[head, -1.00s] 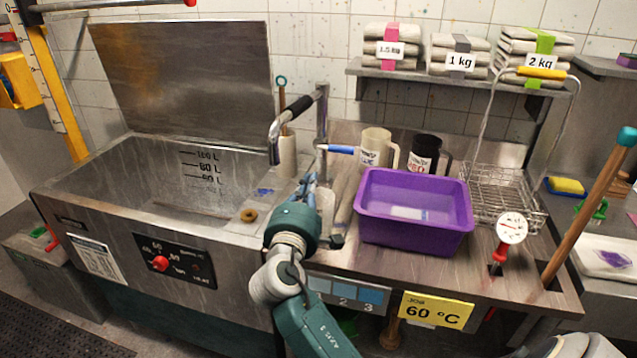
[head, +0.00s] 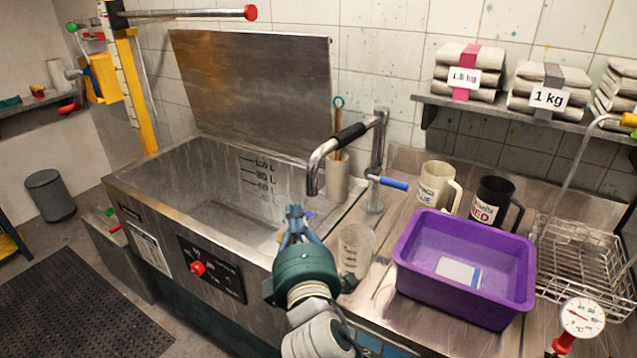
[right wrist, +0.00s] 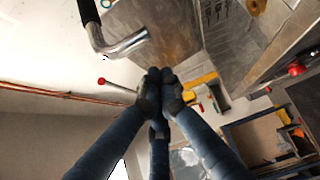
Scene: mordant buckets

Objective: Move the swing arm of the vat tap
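The vat tap's swing arm (head: 345,140) is a bent chrome spout with a black grip sleeve. It reaches from a steel post (head: 378,165) with a blue lever (head: 388,182) out towards the vat (head: 205,165), its mouth pointing down. My right gripper (head: 294,212) is near the vat's right end, left of and lower in the picture than the spout's mouth. A gap shows between them. In the right wrist view its dark fingers (right wrist: 160,78) meet at the tips with nothing between them. The spout and black sleeve (right wrist: 112,40) show there at upper left, apart from the fingers. My left gripper is out of view.
A clear measuring jug (head: 355,250) stands beside my right gripper. A purple tub (head: 465,265), a white mug (head: 435,188) and a black mug (head: 492,203) stand on the right counter. A brush holder (head: 338,180) stands behind the spout.

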